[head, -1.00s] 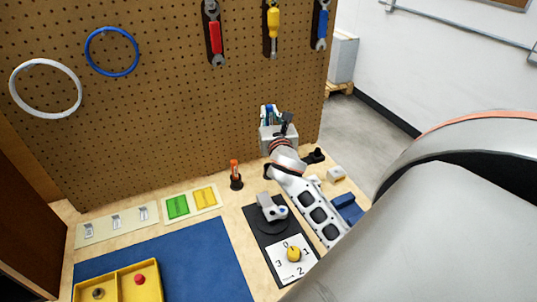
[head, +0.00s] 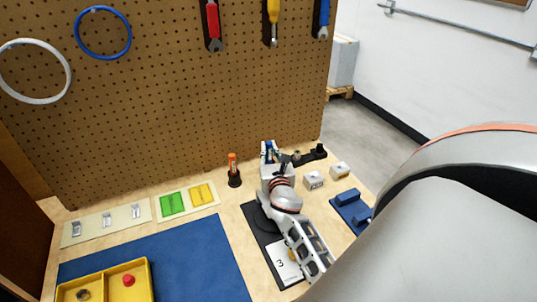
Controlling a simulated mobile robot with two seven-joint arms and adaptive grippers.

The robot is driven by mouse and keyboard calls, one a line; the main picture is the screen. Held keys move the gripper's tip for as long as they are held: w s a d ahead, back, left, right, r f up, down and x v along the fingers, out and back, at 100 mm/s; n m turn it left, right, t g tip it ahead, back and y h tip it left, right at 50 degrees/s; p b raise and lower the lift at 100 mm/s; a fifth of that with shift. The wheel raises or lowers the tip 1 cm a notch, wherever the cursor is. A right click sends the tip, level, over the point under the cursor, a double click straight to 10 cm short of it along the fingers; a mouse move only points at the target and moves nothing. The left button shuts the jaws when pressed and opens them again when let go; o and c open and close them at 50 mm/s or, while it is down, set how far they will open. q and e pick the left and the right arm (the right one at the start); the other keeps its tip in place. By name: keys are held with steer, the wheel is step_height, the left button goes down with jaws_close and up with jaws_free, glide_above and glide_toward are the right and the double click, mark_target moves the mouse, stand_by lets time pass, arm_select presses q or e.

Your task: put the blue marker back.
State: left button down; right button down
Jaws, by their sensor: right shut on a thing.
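My right gripper (head: 268,153) is near the foot of the pegboard, seen from behind, with its arm coming in from the lower right. It is shut on the blue marker (head: 269,146), of which only a small blue part shows between the fingers. The rest of the marker is hidden by the gripper. An orange marker (head: 232,160) stands upright in a round black holder (head: 234,179) to the left of the gripper. My left gripper is not in view.
A black fixture (head: 318,152) lies right of the gripper. A dial plate (head: 283,262) is partly under my arm. A yellow tray (head: 106,284) sits on the blue mat (head: 195,250).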

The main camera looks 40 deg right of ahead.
steer(key=shift+f, duration=0.3)
steer(key=shift+r, duration=0.15)
steer(key=c, duration=2)
jaws_free()
steer(key=shift+f, duration=0.2)
steer(key=shift+r, duration=0.1)
